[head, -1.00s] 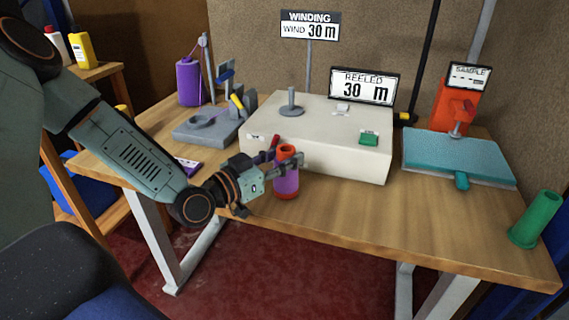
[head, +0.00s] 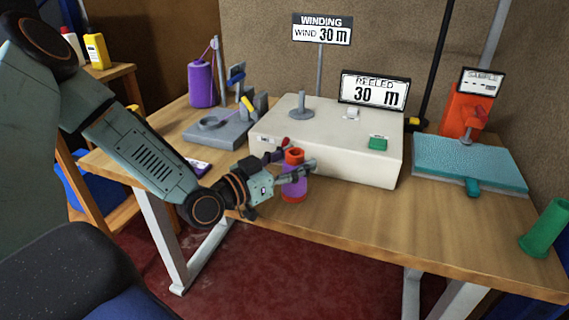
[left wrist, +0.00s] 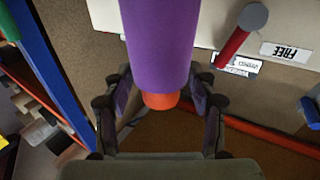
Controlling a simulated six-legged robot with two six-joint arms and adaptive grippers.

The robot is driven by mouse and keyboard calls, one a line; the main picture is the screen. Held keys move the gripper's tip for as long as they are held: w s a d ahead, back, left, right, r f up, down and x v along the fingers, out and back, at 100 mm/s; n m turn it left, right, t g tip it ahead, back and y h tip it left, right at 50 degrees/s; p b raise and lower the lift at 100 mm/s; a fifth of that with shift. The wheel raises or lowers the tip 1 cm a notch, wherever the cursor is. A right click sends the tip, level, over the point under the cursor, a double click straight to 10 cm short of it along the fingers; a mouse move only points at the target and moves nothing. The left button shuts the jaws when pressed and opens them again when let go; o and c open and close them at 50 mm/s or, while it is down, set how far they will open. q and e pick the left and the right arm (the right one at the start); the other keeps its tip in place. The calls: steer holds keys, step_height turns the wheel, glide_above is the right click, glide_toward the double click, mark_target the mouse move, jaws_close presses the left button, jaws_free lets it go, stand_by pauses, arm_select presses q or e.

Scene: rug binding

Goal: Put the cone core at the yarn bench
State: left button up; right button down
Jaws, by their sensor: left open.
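A cone core wound with purple yarn (head: 294,187), orange-red at top and bottom, stands upright on the yarn bench (head: 370,225) in front of the cream winder. It also shows in the left wrist view as a purple body (left wrist: 160,45) with an orange end. My left gripper (head: 297,163) is open, its fingers on either side of the purple cone near its top. In the left wrist view the fingers (left wrist: 160,98) flank the orange end; contact is unclear. A bare green cone (head: 546,229) stands at the bench's right end. My right gripper is out of view.
The cream winder (head: 340,150) with a grey spindle (head: 300,108) is close behind the purple cone. A red lever (left wrist: 235,42) is near the fingers. A grey stand (head: 215,128) is left, a teal pad (head: 470,163) right. The front bench strip between cones is clear.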

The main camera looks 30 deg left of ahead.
arm_select(q)
steer(key=shift+s+a+r+p, duration=0.15)
steer(key=shift+s+r+p, duration=0.05)
steer(key=shift+s+p, duration=0.35)
steer(key=p+v, duration=0.4)
steer(key=shift+s+a+r, duration=0.1)
steer(key=shift+s, duration=0.15)
steer(key=p+v, duration=0.5)
steer(key=v, duration=0.1)
steer(key=shift+s, duration=0.25)
